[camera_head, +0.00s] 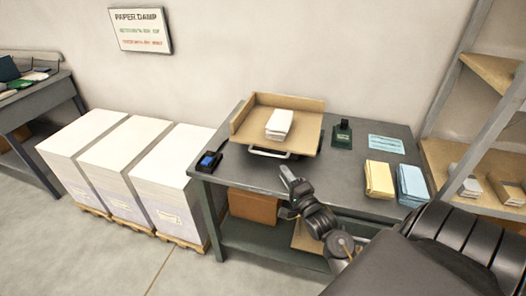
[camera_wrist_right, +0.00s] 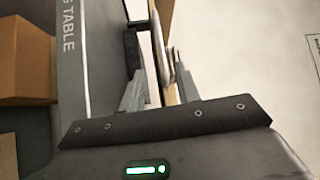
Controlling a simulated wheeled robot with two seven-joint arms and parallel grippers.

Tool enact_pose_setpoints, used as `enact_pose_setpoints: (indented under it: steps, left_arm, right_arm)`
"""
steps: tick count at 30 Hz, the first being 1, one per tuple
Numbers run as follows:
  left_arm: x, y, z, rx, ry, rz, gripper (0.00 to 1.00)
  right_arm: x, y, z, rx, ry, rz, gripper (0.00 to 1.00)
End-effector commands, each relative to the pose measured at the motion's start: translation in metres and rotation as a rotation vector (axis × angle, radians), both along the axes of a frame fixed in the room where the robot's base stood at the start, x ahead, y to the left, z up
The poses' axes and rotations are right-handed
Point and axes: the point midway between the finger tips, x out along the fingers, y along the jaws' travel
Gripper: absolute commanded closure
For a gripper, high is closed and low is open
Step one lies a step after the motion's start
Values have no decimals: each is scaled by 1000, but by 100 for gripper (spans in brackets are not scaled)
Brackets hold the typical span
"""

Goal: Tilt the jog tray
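The jog tray (camera_head: 300,106) is a tan board with raised walls along its left and back sides, standing on the grey table. A stack of white paper (camera_head: 280,124) lies on it. A light bar handle (camera_head: 270,153) shows under its front edge. My right gripper (camera_head: 287,172) is in front of the table's near edge, just short of the handle. In the right wrist view its two fingers (camera_wrist_right: 160,92) are apart, and the tray's tan edge (camera_wrist_right: 164,62) shows beyond and between them. I cannot tell whether they touch anything. My left gripper is out of view.
The table (camera_head: 235,165) also holds a small blue-screened device (camera_head: 209,161), a dark green stamp-like item (camera_head: 342,134), and yellow (camera_head: 379,179) and blue (camera_head: 411,184) paper stacks. Tall white paper stacks (camera_head: 165,178) stand left. Wooden shelves (camera_head: 470,165) are at right.

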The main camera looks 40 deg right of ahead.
Motion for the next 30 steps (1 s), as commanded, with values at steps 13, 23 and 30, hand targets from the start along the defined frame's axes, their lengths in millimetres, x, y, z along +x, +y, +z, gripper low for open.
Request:
enact_pose_setpoints:
  steps: [13, 23, 30]
  left_arm:
    - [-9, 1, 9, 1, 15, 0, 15]
    - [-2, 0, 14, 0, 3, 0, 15]
    - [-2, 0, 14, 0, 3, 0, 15]
  right_arm:
    - [63, -1, 10, 0, -2, 17, 68]
    - [106, -10, 13, 0, 1, 14, 68]
    - [111, -12, 14, 0, 0, 13, 68]
